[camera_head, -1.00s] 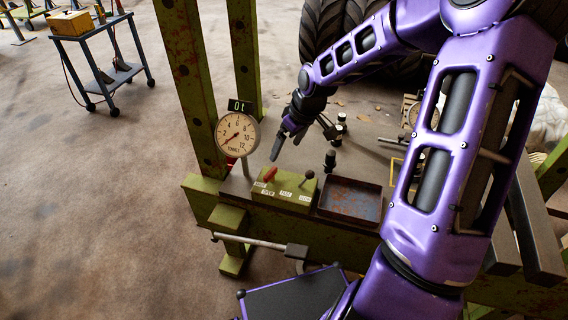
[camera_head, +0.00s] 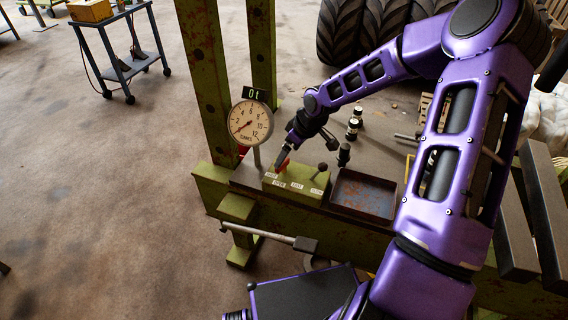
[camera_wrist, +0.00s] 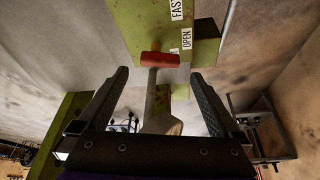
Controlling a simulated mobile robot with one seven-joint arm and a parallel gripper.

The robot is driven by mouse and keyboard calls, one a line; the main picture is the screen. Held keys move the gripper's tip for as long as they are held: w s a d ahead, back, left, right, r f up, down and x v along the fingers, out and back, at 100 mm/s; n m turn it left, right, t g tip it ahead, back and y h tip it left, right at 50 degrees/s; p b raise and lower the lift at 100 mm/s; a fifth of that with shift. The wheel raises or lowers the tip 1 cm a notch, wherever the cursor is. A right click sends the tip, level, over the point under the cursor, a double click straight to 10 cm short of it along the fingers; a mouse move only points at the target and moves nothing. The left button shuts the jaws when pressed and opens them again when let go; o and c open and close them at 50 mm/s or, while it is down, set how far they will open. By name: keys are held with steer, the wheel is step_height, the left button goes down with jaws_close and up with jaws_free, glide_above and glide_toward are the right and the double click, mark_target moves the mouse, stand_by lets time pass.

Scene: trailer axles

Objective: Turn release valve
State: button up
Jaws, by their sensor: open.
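The release valve's red handle (camera_wrist: 160,59) shows in the wrist view on the green valve block, near a label reading OPEN. It lies ahead of and between the two spread fingers of my gripper (camera_wrist: 165,95). In the head view my gripper (camera_head: 283,158) points down at the left end of the green valve block (camera_head: 300,182), right by the red handle (camera_head: 284,166), which it partly hides. The fingers are open. I cannot tell whether they touch the handle. A second lever with a dark knob (camera_head: 322,167) stands at the block's right side.
A round gauge (camera_head: 250,122) stands just left of my gripper, beside a green post (camera_head: 205,80). A rusty tray (camera_head: 362,194) lies right of the block. Small dark bottles (camera_head: 354,128) stand behind. A long bar handle (camera_head: 270,236) juts out in front.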

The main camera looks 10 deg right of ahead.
mark_target(284, 163)
steer(key=x, duration=0.5)
steer(key=shift+b, duration=0.35)
steer(key=c, duration=1.2)
steer(key=n+p, duration=0.1)
steer(key=p, duration=0.1)
steer(key=shift+r+p, duration=0.3)
steer(key=shift+p, duration=0.05)
steer(key=shift+c, duration=0.2)
steer(key=shift+f+n+g+y+p, duration=0.2)
steer(key=shift+n+g+y+p, duration=0.1)
steer(key=shift+n+y+p, duration=0.15)
